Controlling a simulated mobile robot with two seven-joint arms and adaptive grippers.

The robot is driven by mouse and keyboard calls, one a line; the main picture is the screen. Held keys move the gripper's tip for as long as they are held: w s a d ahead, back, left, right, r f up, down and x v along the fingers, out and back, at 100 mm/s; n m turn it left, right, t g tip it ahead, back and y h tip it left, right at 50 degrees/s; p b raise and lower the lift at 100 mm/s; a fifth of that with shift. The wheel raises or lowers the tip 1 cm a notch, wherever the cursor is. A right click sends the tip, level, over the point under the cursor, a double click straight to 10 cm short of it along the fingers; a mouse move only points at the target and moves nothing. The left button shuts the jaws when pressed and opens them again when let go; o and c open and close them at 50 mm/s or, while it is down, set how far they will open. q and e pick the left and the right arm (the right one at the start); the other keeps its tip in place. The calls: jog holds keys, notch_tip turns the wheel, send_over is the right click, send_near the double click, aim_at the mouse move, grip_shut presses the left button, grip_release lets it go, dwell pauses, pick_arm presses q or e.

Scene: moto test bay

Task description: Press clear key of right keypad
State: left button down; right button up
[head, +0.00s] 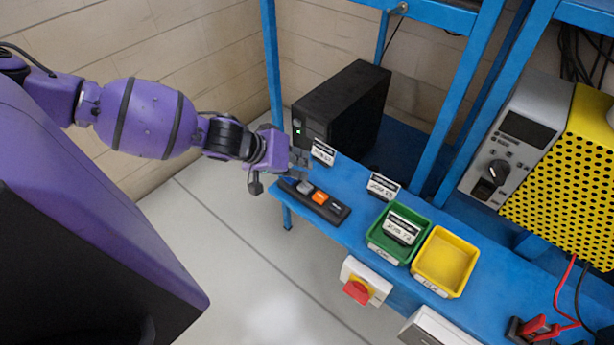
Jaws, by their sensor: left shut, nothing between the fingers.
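A slim black keypad bar (328,207) lies along the front edge of the blue bench, at its left end. It carries a grey key (305,187), an orange key (320,197) and a dark key toward its right end. The key lettering is too small to read, and I cannot tell which key is clear. I see only this one keypad. My left gripper (301,160) is shut and empty, close to the keypad's left end and above or behind it; I see no clear contact. My right gripper is out of view.
A black computer case (344,108) stands behind the gripper. Small label cards (383,187) stand on the blue bench (352,240). A green tray (375,238) and a yellow tray (445,262) sit right of the keypad. A red switch (356,291) is on the bench front.

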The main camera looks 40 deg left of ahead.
pick_arm(q)
jog(key=shift+f, duration=0.55)
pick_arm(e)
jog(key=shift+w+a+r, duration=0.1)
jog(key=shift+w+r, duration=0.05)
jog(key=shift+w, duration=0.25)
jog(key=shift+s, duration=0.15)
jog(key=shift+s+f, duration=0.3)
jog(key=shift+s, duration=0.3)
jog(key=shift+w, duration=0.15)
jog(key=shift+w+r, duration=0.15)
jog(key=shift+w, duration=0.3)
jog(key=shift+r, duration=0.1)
